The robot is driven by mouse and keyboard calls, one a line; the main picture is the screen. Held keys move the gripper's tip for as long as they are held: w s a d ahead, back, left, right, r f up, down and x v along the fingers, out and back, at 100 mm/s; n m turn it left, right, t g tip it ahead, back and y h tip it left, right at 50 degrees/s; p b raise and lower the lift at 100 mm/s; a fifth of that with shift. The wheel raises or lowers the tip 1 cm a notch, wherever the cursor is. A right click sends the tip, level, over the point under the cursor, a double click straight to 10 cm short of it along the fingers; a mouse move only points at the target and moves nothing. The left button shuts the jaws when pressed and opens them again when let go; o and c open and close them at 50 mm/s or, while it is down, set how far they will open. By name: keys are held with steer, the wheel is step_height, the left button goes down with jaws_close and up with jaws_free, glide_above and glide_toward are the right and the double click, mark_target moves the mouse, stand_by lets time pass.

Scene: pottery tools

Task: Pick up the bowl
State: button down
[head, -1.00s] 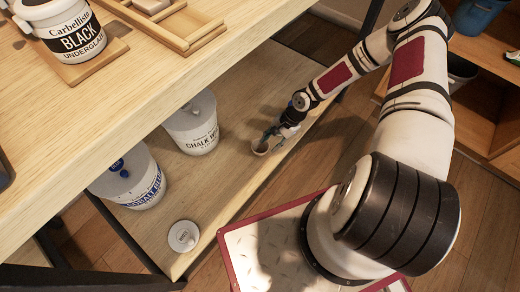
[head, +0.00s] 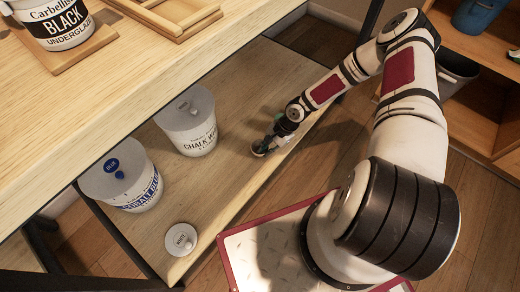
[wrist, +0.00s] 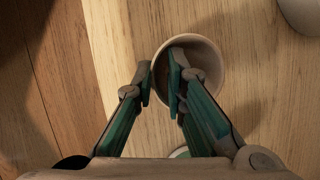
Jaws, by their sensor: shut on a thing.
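The bowl (wrist: 212,62) is small, round and pale, seen from above in the wrist view. My gripper (wrist: 160,76) has its right finger inside the bowl and its left finger outside, with the bowl's near-left wall between them. The gripper is shut on that wall. In the head view my gripper (head: 268,146) is low over the lower wooden shelf, near its front edge. There the bowl is mostly hidden by the fingers. I cannot tell whether it touches the shelf.
A chalk-white tub (head: 187,122) and a cobalt-blue tub (head: 122,178) stand on the lower shelf (head: 225,185), left of my gripper. A small round white lid or jar (head: 181,239) is near its front corner. The upper tabletop (head: 110,95) overhangs the back.

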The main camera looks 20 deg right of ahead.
steer(key=shift+r, duration=0.15)
steer(key=shift+r+p, duration=0.4)
steer(key=shift+r, duration=0.15)
step_height(320, 180, up, 2)
steer(key=shift+r+p, duration=0.25)
steer(key=shift+p, duration=0.5)
steer(key=s+r+p, duration=0.1)
steer(key=s+p, duration=0.3)
steer(key=s, duration=1.2)
steer(key=shift+a, duration=0.15)
